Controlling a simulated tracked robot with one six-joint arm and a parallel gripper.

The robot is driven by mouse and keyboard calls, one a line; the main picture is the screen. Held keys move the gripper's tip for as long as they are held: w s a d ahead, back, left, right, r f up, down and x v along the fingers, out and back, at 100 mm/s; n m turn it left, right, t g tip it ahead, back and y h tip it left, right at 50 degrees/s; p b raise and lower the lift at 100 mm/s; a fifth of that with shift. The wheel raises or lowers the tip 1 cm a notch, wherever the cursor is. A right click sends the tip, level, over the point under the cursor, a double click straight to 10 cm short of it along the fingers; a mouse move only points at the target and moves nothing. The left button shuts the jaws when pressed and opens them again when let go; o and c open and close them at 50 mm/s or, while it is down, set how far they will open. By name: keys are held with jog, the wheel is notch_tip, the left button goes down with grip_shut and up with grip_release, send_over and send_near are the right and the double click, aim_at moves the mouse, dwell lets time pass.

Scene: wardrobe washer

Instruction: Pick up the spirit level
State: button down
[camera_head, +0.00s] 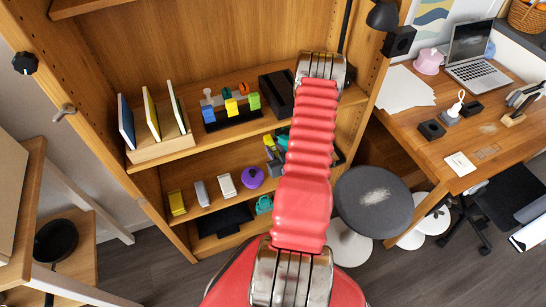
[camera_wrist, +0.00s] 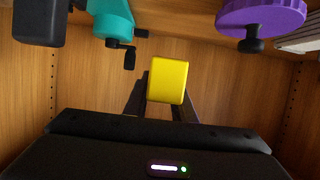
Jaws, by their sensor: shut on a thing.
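My gripper (camera_wrist: 165,88) is shut on a yellow block with rounded corners, which looks like the end of the spirit level (camera_wrist: 168,80). Its dark fingers lie on either side of the block in the wrist view. In the head view my red arm reaches into the wooden cupboard and hides most of the gripper. A small yellow patch (camera_head: 271,141) just left of the arm, in front of the shelves, appears to be the same held thing. The far part of the level is hidden. In the wrist view it appears apart from the things around it.
The lower shelf holds a yellow item (camera_head: 177,203), a white item (camera_head: 226,185), a purple round thing (camera_head: 252,178) and a teal tool (camera_head: 264,204). The purple and teal things are close by in the wrist view. A round stool (camera_head: 372,203) stands right of my arm.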

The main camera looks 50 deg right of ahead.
aim_at(274, 149)
notch_tip(274, 149, up, 8)
jog(key=shift+f, duration=0.1)
dwell(0.4)
